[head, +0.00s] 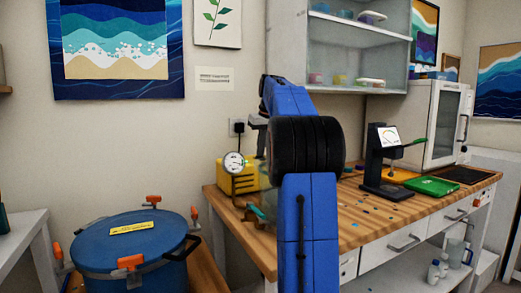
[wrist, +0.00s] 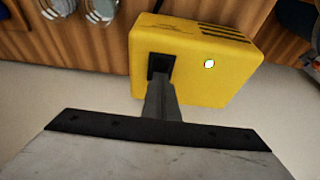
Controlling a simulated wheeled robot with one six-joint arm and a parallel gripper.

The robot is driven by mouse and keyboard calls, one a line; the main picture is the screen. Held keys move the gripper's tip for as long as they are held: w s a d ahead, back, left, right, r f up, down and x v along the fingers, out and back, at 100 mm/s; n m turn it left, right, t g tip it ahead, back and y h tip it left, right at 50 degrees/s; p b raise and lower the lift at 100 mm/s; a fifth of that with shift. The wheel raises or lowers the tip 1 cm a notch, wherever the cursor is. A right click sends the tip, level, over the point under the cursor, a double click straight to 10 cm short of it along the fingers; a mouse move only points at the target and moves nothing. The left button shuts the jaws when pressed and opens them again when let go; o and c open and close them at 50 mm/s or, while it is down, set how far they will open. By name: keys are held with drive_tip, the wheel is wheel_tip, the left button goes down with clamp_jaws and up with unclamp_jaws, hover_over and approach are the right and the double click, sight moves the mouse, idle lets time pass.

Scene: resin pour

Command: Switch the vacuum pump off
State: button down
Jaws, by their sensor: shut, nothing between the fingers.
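The vacuum pump is a yellow box (head: 226,181) on the wooden bench's left end in the head view, partly hidden by my arm. It fills the upper middle of the wrist view (wrist: 195,85), with dark vent slots and a small pale round light (wrist: 209,64). A black square switch (wrist: 159,62) is on its face. My gripper (wrist: 160,88) is shut and empty. Its tips overlap the switch's lower edge in the wrist view; I cannot tell whether they touch. In the head view my arm hides most of the gripper.
A round gauge (head: 234,162) stands close to the pump. A blue lidded pot (head: 133,240) with orange clamps is at lower left. A black stand instrument (head: 379,160) and a green tray (head: 432,186) are on the bench (head: 330,225). A wall shelf (head: 340,70) hangs above.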

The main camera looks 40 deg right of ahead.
drive_tip(key=shift+s+a+f, duration=0.15)
drive_tip(key=shift+s+f, duration=0.05)
drive_tip(key=shift+s, duration=0.35)
drive_tip(key=v, duration=1.7)
drive_tip(key=shift+r, duration=0.35)
